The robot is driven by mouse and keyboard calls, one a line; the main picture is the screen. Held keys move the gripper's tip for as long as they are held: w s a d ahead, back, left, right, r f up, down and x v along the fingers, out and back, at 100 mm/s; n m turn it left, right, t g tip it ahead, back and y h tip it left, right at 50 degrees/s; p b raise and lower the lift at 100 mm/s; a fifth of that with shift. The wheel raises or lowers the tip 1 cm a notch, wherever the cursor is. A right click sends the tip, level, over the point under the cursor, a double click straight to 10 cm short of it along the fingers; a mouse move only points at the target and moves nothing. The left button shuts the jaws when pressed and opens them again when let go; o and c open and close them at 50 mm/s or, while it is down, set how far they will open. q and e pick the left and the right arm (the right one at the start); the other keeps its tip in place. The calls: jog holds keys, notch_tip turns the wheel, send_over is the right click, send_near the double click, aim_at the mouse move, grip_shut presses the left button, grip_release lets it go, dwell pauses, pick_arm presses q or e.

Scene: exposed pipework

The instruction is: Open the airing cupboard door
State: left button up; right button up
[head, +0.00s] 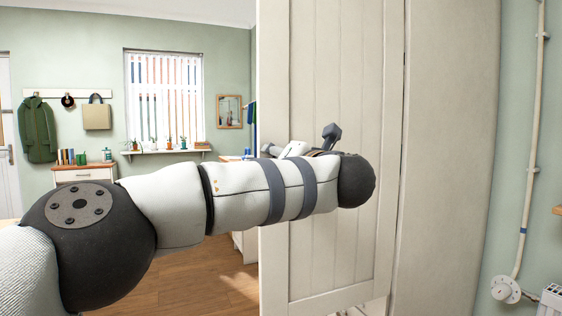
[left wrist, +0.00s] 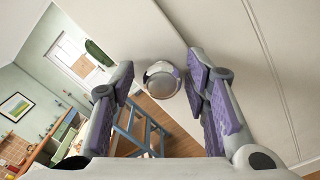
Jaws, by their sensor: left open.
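The airing cupboard door (head: 330,260) is a tall cream panelled door in the middle of the head view. Its left edge stands against the open room; I cannot tell if it is ajar. In the left wrist view a round, pale, shiny knob (left wrist: 162,80) shows between the fingers of my left gripper (left wrist: 161,66). The gripper is open, with purple pads on either side of the knob; no contact is clear. In the head view my left arm crosses in front of the door and hides the knob and most of the gripper. My right gripper is not in view.
A cream side panel (head: 445,150) stands right of the door, then a green wall with a white pipe (head: 530,130) and a radiator (head: 550,300). Wooden floor (head: 210,292) is clear at left. A blue stepladder-like frame (left wrist: 140,128) stands beyond the gripper.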

pick_arm(q)
jog(key=shift+f, duration=0.1)
jog(key=v, duration=1.2)
